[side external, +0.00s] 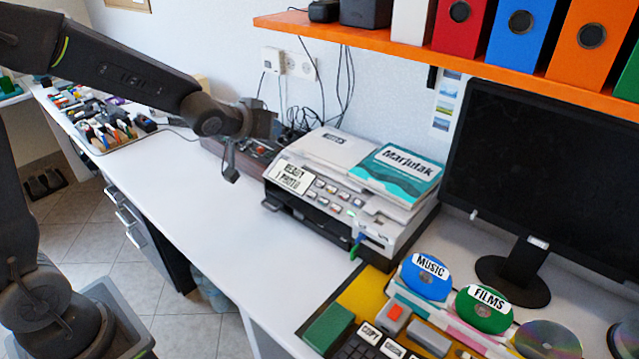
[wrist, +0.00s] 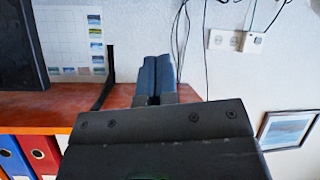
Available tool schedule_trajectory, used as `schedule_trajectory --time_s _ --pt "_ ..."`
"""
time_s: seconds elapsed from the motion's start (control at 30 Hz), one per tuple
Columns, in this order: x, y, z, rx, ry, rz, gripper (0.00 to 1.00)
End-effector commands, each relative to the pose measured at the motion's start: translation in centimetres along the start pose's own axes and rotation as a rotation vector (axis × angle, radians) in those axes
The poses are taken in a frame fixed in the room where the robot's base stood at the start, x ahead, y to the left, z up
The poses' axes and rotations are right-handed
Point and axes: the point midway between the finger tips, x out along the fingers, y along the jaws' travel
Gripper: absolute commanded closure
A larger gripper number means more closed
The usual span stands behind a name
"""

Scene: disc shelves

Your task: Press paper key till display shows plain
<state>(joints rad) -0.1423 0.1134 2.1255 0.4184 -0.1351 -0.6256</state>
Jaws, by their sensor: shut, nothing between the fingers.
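The printer (side external: 340,235) stands on the white desk in the side external view. Its tilted white display (side external: 292,178) reads "READY" with a second line that seems to say "PHOTO". Several small keys (side external: 325,190) sit on the panel right of the display; their labels are too small to read, so I cannot tell which is the paper key. My gripper (side external: 231,178) hangs in the air left of the printer, apart from the panel. In the wrist view its fingers (wrist: 156,76) are together and empty.
A book (side external: 400,168) lies on top of the printer. The orange shelf (side external: 450,55) with binders overhangs the back right. A monitor (side external: 545,170) stands at right, with the Music disc (side external: 425,277) and Films disc (side external: 484,309) before it. The desk (side external: 215,225) left of the printer is clear.

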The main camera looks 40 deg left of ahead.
Motion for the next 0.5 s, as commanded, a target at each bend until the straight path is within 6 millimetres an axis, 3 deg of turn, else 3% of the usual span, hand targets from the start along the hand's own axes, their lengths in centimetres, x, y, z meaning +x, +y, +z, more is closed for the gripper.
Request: schedule_trajectory --time_s 0.03,0.2,0.33,0.5 --pt "1.9 -0.2 0.3 -0.02 0.013 0.025 1.0" --pt "6.9 -0.4 1.5 -0.101 0.07 0.146 1.0" --pt "9.8 -0.6 2.9 -0.164 0.093 0.24 1.0" --pt "11.8 -0.6 4.3 -0.223 0.105 0.333 1.0"
